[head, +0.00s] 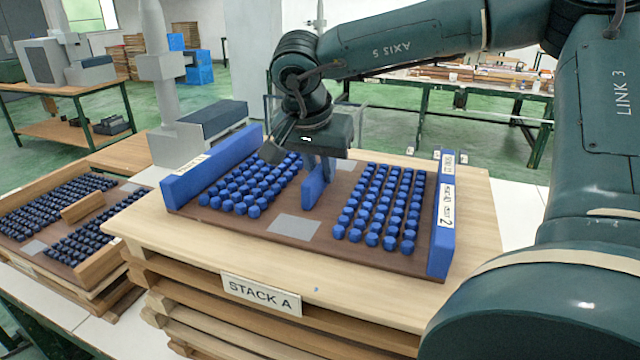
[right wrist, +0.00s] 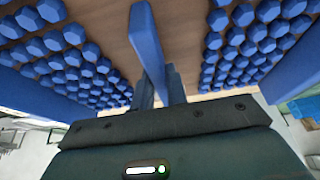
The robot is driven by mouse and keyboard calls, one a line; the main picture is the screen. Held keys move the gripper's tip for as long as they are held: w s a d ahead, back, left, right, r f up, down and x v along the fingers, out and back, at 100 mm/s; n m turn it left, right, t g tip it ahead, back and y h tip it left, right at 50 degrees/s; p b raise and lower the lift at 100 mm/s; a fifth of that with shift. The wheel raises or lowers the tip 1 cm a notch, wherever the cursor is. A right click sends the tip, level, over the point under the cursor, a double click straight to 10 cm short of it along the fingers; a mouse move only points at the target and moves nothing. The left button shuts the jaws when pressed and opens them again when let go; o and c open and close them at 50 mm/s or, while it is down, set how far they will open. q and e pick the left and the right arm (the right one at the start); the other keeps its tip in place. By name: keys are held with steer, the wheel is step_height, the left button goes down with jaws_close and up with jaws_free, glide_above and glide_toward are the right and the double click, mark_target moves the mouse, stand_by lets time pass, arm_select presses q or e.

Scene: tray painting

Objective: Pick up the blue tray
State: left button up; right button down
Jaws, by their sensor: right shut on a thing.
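The blue tray (head: 297,227) has a brown base, tall blue side walls and a blue middle handle (head: 313,188). Rows of blue knobs stand on both sides of the handle. It sits on the wooden boards of the stack labelled STACK A. My right gripper (head: 325,168) reaches down from above and is shut on the handle, towards its far end. In the right wrist view the handle (right wrist: 147,45) runs between the fingers (right wrist: 160,88), with the knobs on both sides. The fingertips are partly hidden in the head view. My left gripper is not in view.
The wooden stack (head: 330,296) under the tray has bare board around it. A second tray (head: 30,247) with dark blue knobs and wooden sides lies at the left. A grey machine with a post (head: 160,80) stands behind. Benches stand farther back on the green floor.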

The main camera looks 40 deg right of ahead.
mark_target(320, 166)
steer(key=shift+w+r, duration=0.1)
steer(key=shift+r, duration=0.1)
step_height(320, 166, up, 10)
steer(key=shift+f+b, duration=0.15)
steer(key=shift+b, duration=0.15)
